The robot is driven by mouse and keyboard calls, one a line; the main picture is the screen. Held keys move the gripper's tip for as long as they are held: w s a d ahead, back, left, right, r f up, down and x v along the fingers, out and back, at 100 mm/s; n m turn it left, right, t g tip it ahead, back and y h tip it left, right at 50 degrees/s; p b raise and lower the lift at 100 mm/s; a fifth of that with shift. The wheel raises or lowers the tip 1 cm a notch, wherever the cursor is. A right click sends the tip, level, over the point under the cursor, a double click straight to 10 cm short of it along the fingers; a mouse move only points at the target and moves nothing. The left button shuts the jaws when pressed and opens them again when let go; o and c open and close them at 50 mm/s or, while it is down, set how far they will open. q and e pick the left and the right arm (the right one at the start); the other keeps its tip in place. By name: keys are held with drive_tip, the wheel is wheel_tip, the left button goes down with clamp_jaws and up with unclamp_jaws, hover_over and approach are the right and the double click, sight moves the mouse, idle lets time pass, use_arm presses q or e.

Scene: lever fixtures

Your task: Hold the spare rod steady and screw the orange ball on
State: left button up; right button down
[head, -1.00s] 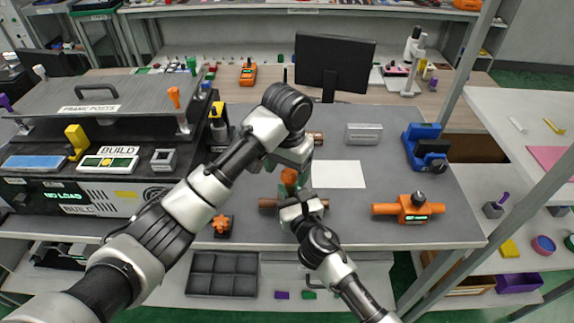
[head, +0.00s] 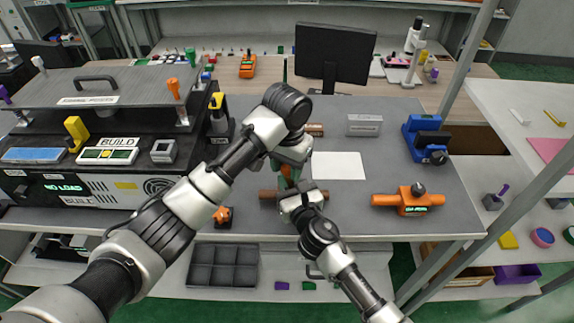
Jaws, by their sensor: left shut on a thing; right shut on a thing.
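My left gripper (head: 289,164) comes down from above over the middle of the grey bench. It is shut on the orange ball (head: 287,171), of which only a small orange patch shows between the two grippers. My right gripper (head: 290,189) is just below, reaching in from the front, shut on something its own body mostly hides. A brown rod (head: 267,195) lies level there and shows to the left of the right gripper; I take it for the spare rod. The contact between ball and rod is hidden.
An orange fixture (head: 386,200) and a blue vise (head: 428,126) stand at right. A white sheet (head: 342,166), a silver block (head: 364,124) and a monitor (head: 334,52) are behind. An orange knob (head: 222,214) sits near the front edge, above a dark tray (head: 222,285).

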use_arm(q)
drive_tip(key=shift+a+m, duration=0.1)
drive_tip(key=shift+m, duration=0.5)
drive_tip(key=shift+c, duration=0.3)
drive_tip(key=o, duration=0.6)
drive_tip(key=shift+w+m, duration=0.1)
drive_tip(key=shift+m, duration=0.4)
drive_tip(key=o, duration=0.5)
drive_tip(key=shift+r, duration=0.1)
wheel_tip(320, 180, up, 12)
use_arm(e)
drive_tip(key=c, duration=0.9)
unclamp_jaws()
